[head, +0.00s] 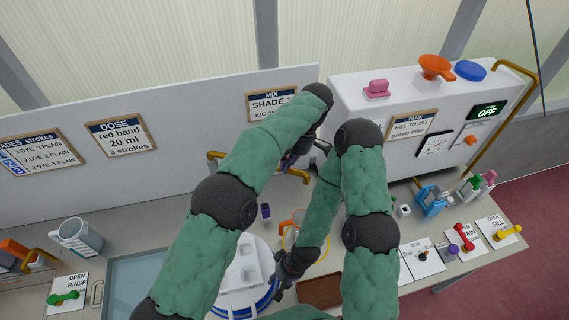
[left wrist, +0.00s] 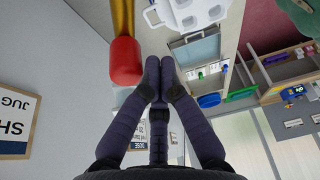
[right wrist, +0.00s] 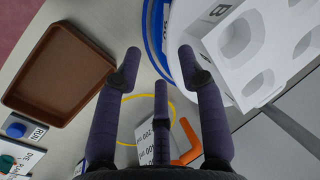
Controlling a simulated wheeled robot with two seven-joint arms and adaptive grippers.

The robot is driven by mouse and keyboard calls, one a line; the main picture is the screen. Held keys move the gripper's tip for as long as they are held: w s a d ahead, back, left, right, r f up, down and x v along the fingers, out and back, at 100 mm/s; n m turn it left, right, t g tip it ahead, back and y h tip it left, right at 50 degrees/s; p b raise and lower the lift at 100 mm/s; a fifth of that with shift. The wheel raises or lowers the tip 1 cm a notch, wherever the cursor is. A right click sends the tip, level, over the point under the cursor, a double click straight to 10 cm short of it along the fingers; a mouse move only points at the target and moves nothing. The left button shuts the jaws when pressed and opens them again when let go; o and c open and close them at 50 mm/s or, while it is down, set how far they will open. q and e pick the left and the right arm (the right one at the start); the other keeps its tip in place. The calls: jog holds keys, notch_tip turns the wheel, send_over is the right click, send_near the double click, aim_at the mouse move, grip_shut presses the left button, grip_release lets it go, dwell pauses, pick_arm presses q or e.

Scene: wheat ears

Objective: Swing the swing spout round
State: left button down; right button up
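The swing spout (head: 215,155) is a brass pipe at the back wall, partly hidden behind my left arm. In the left wrist view the brass pipe (left wrist: 122,18) ends in a red tip (left wrist: 125,62). My left gripper (left wrist: 160,62) has its fingertips together, just right of the red tip, with nothing seen between them. Whether they touch the tip is unclear. In the head view my left gripper (head: 289,162) is mostly hidden behind its arm. My right gripper (right wrist: 158,52) is open and empty, above the table near a white round unit (right wrist: 232,75) with a blue rim.
A clear jug (right wrist: 157,142) with an orange handle stands in a yellow ring below my right gripper. A brown tray (head: 320,291) lies to the right. A white machine (head: 345,95) stands at the back right. Levers and a blue-grey basin (head: 140,280) occupy the table sides.

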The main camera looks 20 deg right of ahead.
pick_arm(q)
jog(key=v, duration=0.7)
jog(key=shift+r, duration=0.25)
